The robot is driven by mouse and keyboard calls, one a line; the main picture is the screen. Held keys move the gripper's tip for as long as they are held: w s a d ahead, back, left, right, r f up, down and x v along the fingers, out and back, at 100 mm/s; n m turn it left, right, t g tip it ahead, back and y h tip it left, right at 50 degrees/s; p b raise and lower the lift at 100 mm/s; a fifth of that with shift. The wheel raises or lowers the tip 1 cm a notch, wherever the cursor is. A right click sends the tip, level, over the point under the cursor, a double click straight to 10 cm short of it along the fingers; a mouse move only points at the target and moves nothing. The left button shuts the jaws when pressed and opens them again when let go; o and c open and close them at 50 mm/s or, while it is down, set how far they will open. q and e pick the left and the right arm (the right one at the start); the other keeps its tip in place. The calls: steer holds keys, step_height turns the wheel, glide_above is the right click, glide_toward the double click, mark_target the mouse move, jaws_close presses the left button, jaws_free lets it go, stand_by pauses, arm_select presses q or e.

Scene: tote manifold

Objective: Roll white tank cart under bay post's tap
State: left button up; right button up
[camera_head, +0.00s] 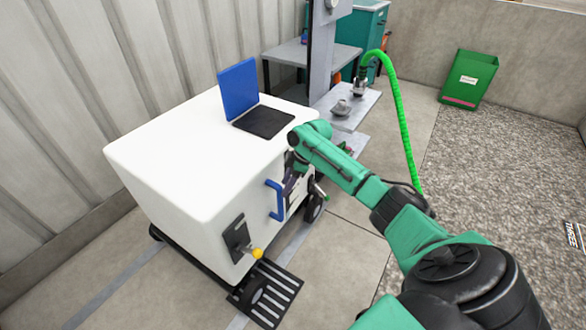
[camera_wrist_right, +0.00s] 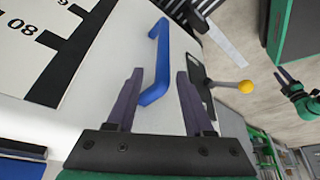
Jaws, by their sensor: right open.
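The white tank cart (camera_head: 200,160) stands at the left in the head view, with a blue-lidded black hatch opening (camera_head: 263,121) on top. Its blue handle (camera_head: 276,200) is on the side facing me and also shows in the wrist view (camera_wrist_right: 157,75). My right gripper (camera_head: 293,180) is at this side; in the wrist view its open fingers (camera_wrist_right: 160,76) straddle the handle without visibly closing on it. The grey bay post (camera_head: 321,55) stands behind the cart, with the tap (camera_head: 360,86) and green hose beside it. A small green-and-black gripper, apparently my left (camera_wrist_right: 290,78), shows in the wrist view.
A yellow-knobbed lever (camera_head: 256,253) and a slotted black step (camera_head: 266,293) are on the cart's near end. A grey shelf (camera_head: 352,108) sits below the tap. A green bin (camera_head: 468,78) stands at the back right. Floor is clear in front of the cart.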

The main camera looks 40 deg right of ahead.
arm_select(q)
steer(key=shift+s+a+f+p, duration=0.15)
steer(key=shift+s+f+p, duration=0.05)
steer(key=shift+s, duration=0.45)
steer(key=shift+s+a+f+p, duration=0.1)
steer(key=shift+s+f+p, duration=0.05)
steer(key=shift+s, duration=0.45)
arm_select(e)
steer(key=v, duration=0.6)
